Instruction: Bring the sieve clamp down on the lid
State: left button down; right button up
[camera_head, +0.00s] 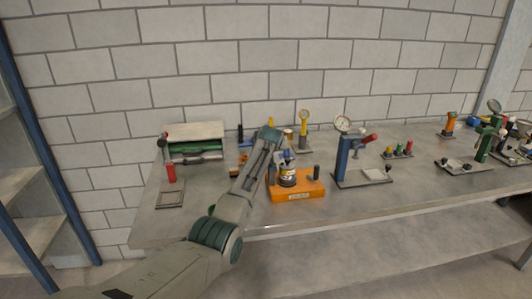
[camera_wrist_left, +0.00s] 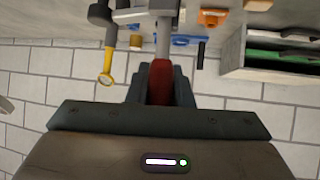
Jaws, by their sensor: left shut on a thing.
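An orange base (camera_head: 300,193) with a white label stands near the front edge of the bench. A small round sieve body (camera_head: 287,179) with a dark and pale band sits on it, with blue and metal parts above. I cannot make out the lid apart from these parts. My left gripper (camera_head: 279,148) is above and behind the sieve, partly hidden by its own wrist. In the left wrist view, its jaws (camera_wrist_left: 160,88) are shut on the red clamp handle (camera_wrist_left: 160,80). A grey metal bar (camera_wrist_left: 163,38) runs from the handle. My right gripper is out of view.
A blue press with a gauge (camera_head: 343,155) stands to the right of the orange base. A yellow gauge stand (camera_head: 304,130) is behind. A brick wall closes the back.

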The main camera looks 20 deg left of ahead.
pick_arm(q)
jog(key=shift+w+d+r+m+y, duration=0.1)
jog(key=shift+w+d+m+y, duration=0.1)
jog(key=shift+d+m+y, duration=0.2)
jog(key=shift+g, duration=0.3)
jog(key=c, duration=1.3)
grip_release()
jog(key=shift+w, duration=0.1)
jog(key=b+v, duration=0.3)
jog(key=v, duration=0.7)
jog(key=shift+s+d, duration=0.15)
jog(key=shift+s, duration=0.15)
